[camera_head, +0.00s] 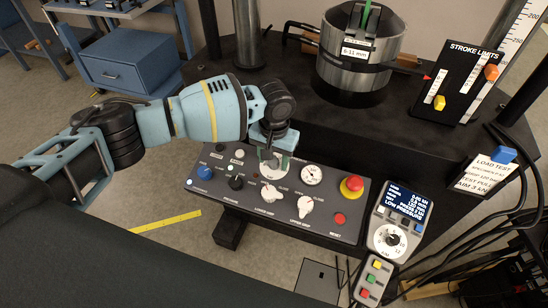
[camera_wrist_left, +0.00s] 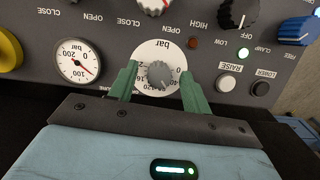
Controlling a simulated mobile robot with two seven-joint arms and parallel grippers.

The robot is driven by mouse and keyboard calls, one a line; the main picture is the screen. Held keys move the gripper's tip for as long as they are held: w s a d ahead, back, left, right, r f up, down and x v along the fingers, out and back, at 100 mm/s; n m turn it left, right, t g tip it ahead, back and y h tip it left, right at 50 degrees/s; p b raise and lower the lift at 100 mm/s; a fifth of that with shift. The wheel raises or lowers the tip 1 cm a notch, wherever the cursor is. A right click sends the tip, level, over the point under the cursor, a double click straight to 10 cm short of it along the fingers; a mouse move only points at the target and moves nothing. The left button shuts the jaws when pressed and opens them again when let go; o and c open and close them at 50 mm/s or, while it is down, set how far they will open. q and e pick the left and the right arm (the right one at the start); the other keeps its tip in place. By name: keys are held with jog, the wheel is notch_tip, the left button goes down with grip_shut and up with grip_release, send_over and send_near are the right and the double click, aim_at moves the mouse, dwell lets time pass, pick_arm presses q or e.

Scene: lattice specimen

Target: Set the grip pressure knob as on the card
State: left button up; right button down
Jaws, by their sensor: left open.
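The grip pressure knob (camera_wrist_left: 160,74) is a small grey knob on a white round dial marked "bar" (camera_wrist_left: 150,52), upside down in the left wrist view. My left gripper (camera_wrist_left: 159,70) is open, with one green finger on each side of the knob. I cannot tell whether the fingers touch it. In the head view my left gripper (camera_head: 273,156) points down over the white dial (camera_head: 277,174) and hides the knob. The white card (camera_head: 490,174) headed "LOAD TEST" stands at the right; its grip line seems to read 120 bar, in small print. My right gripper is not in view.
The grey panel (camera_head: 240,200) also carries a round gauge (camera_head: 312,174), white lever knobs (camera_head: 305,206), a blue knob (camera_head: 205,172) and a red emergency button (camera_head: 352,185). A handset (camera_head: 390,237) with a lit screen stands at its right. The test machine (camera_head: 362,50) rises behind.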

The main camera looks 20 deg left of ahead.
pick_arm(q)
jog(key=shift+f, duration=0.2)
jog(key=shift+c, duration=0.3)
jog(key=c, duration=0.9)
jog(key=shift+c, duration=0.2)
